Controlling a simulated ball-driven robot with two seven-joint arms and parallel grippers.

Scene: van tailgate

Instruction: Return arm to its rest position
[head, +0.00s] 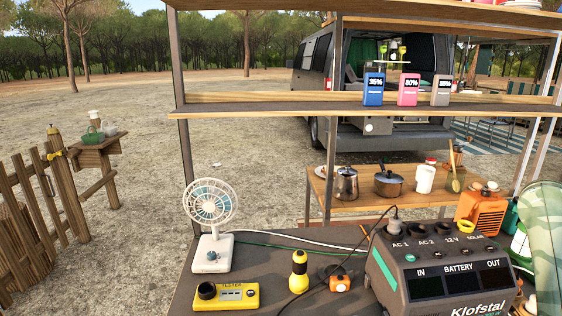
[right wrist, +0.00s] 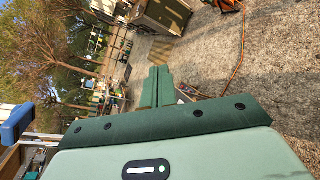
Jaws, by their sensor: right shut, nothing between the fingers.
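My right gripper (right wrist: 155,88) shows in the right wrist view as two green fingers lying side by side, closed with nothing between them. It points out over sandy ground, apart from any object. Neither gripper shows in the head view, and my left gripper is in no view.
In the head view a workbench holds a white fan (head: 210,215), a yellow tester (head: 225,296), a flashlight (head: 299,272) and a power station (head: 440,270). Above, a shelf (head: 300,108) bears three battery packs (head: 408,90). A van (head: 400,80) stands behind. Open ground lies left.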

